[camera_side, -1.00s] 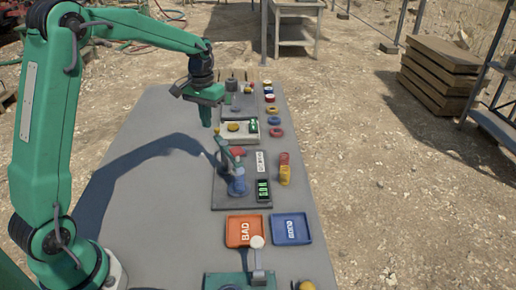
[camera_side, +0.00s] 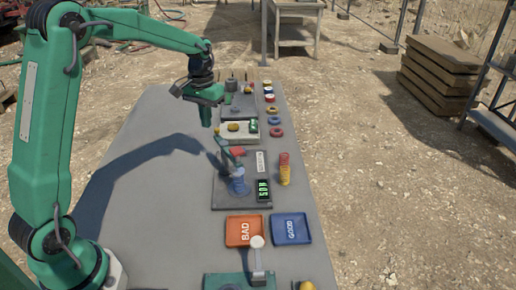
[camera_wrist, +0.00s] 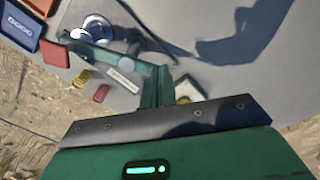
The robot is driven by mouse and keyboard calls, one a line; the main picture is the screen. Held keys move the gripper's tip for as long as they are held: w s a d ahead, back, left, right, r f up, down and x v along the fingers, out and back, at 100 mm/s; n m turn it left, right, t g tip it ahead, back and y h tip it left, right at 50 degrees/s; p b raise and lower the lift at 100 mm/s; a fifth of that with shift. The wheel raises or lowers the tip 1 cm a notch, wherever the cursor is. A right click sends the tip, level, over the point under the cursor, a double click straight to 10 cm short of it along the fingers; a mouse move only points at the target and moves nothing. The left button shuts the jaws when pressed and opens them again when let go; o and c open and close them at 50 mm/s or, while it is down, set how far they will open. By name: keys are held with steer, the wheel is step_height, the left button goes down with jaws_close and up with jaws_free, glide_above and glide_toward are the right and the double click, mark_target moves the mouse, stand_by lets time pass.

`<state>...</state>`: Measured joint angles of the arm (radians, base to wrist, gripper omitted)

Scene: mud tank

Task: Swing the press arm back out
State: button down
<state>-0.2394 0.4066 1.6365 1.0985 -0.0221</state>
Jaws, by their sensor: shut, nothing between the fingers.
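The press stands on a dark plate (camera_side: 224,196) mid-table, with a clear bluish cylinder (camera_side: 238,182) on it. A green press arm (camera_side: 224,155) slopes up from near the cylinder; in the wrist view its green bar (camera_wrist: 112,57) runs from the round cylinder (camera_wrist: 97,27) towards my fingers. My gripper (camera_side: 206,122) points down just above and behind the press, its fingers shut and empty. In the wrist view my gripper (camera_wrist: 152,75) is close to the bar's end; whether they touch I cannot tell.
An orange BAD tray (camera_side: 244,231) and a blue GOOD tray (camera_side: 291,229) lie in front. A pale device (camera_side: 240,131) stands behind. The table's left side is clear.

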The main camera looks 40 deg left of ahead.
mark_target(218, 129)
steer(key=shift+f, duration=0.15)
stand_by(0.5)
steer(key=shift+f, duration=1.8)
steer(key=shift+w, duration=0.2)
steer(key=shift+w+d, duration=0.25)
steer(key=shift+w, duration=0.3)
steer(key=shift+w+d, duration=0.25)
steer(key=shift+w, duration=0.5)
steer(key=shift+w+d, duration=0.2)
steer(key=shift+w, duration=0.05)
stand_by(0.5)
steer(key=shift+w+d, duration=0.2)
steer(key=shift+w, duration=0.1)
steer(key=shift+w+d, duration=0.1)
steer(key=shift+w, duration=0.05)
